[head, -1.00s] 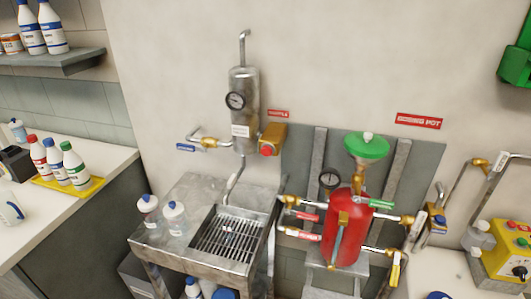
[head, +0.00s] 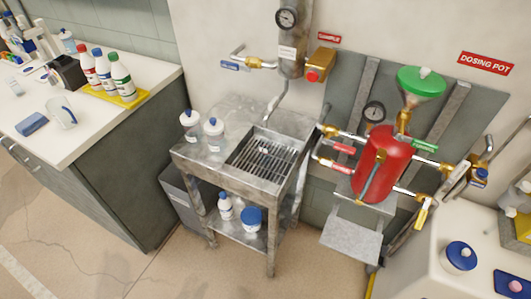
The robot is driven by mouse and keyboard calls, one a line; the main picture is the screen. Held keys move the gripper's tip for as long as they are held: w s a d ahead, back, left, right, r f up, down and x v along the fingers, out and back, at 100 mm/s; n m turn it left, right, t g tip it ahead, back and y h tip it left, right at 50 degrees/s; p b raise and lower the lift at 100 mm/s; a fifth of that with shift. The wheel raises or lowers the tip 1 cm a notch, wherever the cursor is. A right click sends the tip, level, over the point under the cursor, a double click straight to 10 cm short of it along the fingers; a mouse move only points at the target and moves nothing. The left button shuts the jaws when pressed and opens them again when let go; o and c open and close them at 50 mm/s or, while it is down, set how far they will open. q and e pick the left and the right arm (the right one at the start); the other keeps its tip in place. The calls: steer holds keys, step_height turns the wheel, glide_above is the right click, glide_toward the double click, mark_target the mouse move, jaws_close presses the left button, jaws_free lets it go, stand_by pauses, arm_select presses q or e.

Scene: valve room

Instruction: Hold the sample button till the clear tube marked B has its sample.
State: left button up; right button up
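A red push button (head: 313,75) sits on the underside front of a brass-coloured box (head: 321,61) on the wall, below a red sample sign (head: 329,36). The box is beside a steel cylinder (head: 291,45) with a gauge. A thin pipe (head: 279,98) runs down from the cylinder toward a grated sink (head: 262,160). I cannot make out a tube marked B. Neither gripper shows.
A red dosing pot (head: 381,163) with a green funnel (head: 421,81) and several valves stands to the right. A white counter (head: 130,115) with bottles in a yellow tray (head: 128,97) is on the left. Floor is clear in front of the bench (head: 190,265).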

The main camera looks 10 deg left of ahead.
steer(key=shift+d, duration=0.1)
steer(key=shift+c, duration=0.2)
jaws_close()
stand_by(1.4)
